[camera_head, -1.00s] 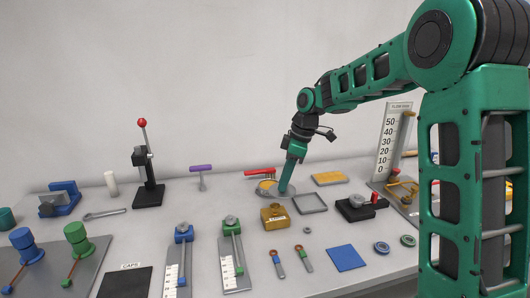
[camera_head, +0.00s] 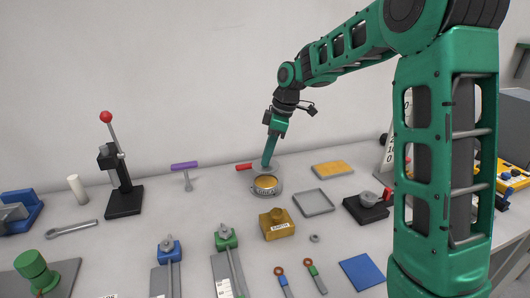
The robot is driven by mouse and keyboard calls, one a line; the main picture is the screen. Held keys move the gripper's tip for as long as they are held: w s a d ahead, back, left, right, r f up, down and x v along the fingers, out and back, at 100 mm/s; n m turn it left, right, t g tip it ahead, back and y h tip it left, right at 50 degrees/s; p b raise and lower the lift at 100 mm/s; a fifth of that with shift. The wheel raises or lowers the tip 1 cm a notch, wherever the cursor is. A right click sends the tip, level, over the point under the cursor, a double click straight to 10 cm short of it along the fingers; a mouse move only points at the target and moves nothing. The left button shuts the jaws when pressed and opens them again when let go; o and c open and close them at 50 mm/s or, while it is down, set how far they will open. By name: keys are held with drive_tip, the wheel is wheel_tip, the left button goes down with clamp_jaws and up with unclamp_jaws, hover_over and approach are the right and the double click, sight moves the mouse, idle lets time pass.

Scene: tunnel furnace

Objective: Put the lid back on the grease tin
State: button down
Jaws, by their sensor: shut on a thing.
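The grease tin (camera_head: 266,184) is a round grey tin standing open on the bench, with amber grease showing inside its rim. My gripper (camera_head: 266,165) points down just behind the tin, at its far side. It is shut on the lid (camera_head: 274,169), a grey piece of which shows just behind the tin's far rim. Most of the lid and the fingertips are too small or hidden to make out. I cannot tell whether the lid touches the tin's rim.
A red-handled tool (camera_head: 244,167) and a purple-handled tool (camera_head: 185,167) are to the left. The wall is behind.

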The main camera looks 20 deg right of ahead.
sight(268, 169)
drive_tip(key=shift+f, duration=2.6)
drive_tip(key=shift+s+f, duration=0.1)
drive_tip(key=shift+s, duration=0.05)
idle(0.5)
drive_tip(key=c, duration=1.1)
unclamp_jaws()
drive_tip(key=shift+r, duration=3.55)
